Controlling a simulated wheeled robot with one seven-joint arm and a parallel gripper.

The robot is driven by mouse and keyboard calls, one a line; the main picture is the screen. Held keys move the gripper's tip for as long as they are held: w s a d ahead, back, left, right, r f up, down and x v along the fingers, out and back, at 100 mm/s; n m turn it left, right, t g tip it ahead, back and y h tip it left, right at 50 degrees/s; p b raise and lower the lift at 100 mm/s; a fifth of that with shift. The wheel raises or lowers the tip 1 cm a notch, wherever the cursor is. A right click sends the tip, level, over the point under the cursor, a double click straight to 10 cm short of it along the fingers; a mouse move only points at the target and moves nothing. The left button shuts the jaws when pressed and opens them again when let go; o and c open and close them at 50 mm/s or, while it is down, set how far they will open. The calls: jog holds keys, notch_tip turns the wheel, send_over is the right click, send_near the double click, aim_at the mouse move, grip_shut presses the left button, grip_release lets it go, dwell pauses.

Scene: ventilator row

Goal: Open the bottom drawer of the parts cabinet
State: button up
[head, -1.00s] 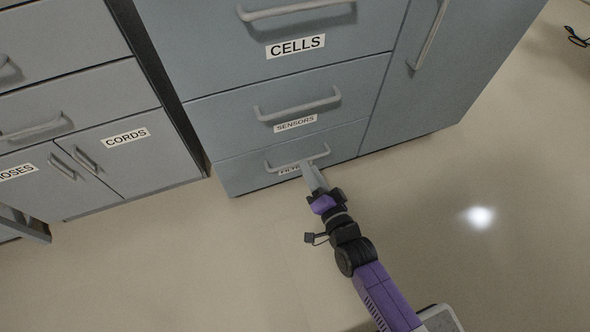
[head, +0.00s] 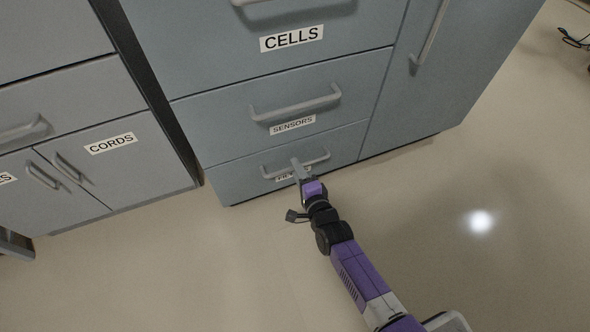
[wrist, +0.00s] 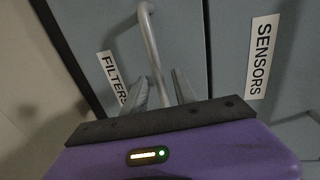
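The parts cabinet (head: 232,80) is grey-blue, with drawers labelled CELLS, SENSORS and FILTERS from top to bottom. The bottom drawer (head: 240,182), labelled FILTERS, looks shut and flush. Its grey bar handle (head: 318,160) also shows in the wrist view (wrist: 151,42), running between my fingers. My gripper (head: 297,165) is at the middle of this handle and partly covers the label. In the wrist view my gripper (wrist: 161,80) has its two fingers apart, one on each side of the bar, with a small gap visible; contact is hard to tell.
The SENSORS drawer (head: 220,118) sits just above, shut, with its own bar handle. A tall door (head: 440,80) is to the right. A separate cabinet labelled CORDS (head: 110,165) stands to the left. The floor (head: 230,270) in front is clear.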

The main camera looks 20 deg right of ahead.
jog(key=shift+b+x, duration=0.3)
jog(key=shift+x, duration=0.6)
jog(key=shift+c, duration=0.2)
grip_shut()
dwell(0.7)
